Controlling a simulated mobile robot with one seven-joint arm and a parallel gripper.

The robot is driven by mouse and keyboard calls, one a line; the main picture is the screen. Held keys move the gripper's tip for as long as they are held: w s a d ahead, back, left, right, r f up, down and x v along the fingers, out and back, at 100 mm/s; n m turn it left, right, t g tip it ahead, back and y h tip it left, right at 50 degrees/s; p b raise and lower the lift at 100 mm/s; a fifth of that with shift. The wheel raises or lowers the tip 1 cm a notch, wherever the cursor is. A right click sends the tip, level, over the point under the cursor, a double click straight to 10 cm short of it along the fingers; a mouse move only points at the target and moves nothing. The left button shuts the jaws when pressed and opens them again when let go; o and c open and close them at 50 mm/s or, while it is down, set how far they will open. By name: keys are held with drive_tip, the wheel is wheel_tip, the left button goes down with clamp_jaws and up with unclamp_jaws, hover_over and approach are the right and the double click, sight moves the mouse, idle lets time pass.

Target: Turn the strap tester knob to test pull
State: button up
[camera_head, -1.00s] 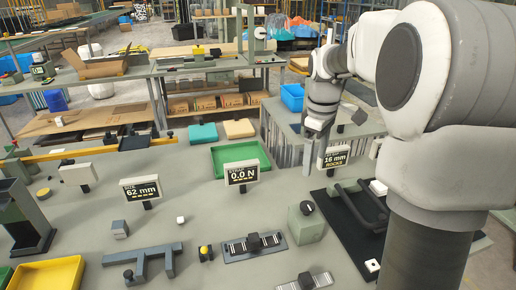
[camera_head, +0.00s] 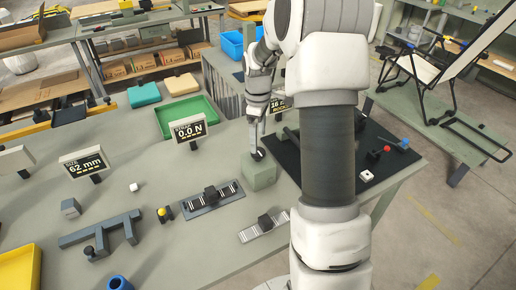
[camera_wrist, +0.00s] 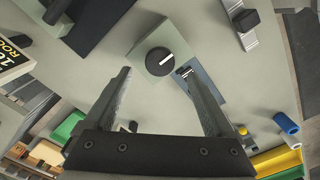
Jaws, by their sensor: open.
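The strap tester is a grey-green box (camera_head: 259,174) with a black round knob (camera_head: 257,155) on its sloped face. In the wrist view the box (camera_wrist: 176,38) and knob (camera_wrist: 160,61) show clearly; the knob's white mark points toward the upper right. My gripper (camera_head: 256,145) is open and empty, just above the knob. In the wrist view its fingers (camera_wrist: 156,75) spread to either side of and short of the knob; I cannot tell whether either touches it. A display (camera_head: 190,129) behind the box reads 0.0 N.
A clamped strap on a blue-grey plate (camera_head: 211,199) lies left of the box, with another strap piece (camera_head: 265,226) in front. A black mat (camera_head: 285,148) is to the right, partly hidden by my arm. A green tray (camera_head: 189,117) and a 62 mm display (camera_head: 84,162) stand farther left.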

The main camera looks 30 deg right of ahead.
sight(258, 155)
wheel_tip(258, 155, down, 5)
drive_tip(key=shift+f, duration=0.1)
idle(0.3)
drive_tip(key=c, duration=1.4)
